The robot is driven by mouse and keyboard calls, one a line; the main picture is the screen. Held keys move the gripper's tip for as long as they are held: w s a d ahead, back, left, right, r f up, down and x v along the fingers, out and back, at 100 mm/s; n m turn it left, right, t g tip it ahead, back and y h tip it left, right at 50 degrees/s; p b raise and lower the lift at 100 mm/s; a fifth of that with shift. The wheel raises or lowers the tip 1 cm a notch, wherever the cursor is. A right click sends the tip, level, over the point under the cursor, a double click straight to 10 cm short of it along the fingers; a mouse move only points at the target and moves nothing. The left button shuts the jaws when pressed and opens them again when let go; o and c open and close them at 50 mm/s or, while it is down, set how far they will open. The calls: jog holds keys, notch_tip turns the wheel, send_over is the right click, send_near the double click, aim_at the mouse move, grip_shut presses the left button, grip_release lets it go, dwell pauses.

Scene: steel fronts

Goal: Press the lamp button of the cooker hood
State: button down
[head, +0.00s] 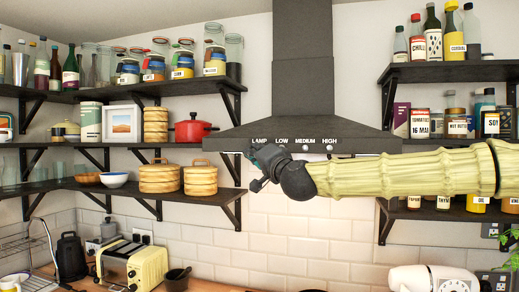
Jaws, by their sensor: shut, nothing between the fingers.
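The dark cooker hood (225,139) hangs on the tiled wall in the head view. Its front edge carries the labels LAMP (259,141), LOW, MEDIUM and HIGH, with pale round buttons showing under the last three. My gripper (254,157) is shut and empty, at the hood's lower front edge just below the LAMP label. It covers the spot where the lamp button would be, so I cannot see that button or tell whether I touch it. My arm reaches in from the right, across the front below the hood.
Shelves with jars, a red pot (192,130) and wooden steamers (159,178) stand left of the hood. Shelves with bottles (433,40) are on the right. A yellow toaster (133,266) sits on the counter below. The tiled wall under the hood is clear.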

jog(key=shift+w, duration=0.25)
jog(key=shift+s, duration=0.2)
dwell(0.4)
jog(key=shift+s+a+b, duration=0.2)
jog(key=shift+s+b, duration=0.25)
jog(key=shift+s, duration=0.2)
jog(key=s, duration=0.2)
jog(key=s+a+b, duration=0.1)
jog(key=s, duration=0.2)
jog(key=shift+s+a, duration=0.35)
jog(key=shift+a, duration=0.05)
dwell(0.4)
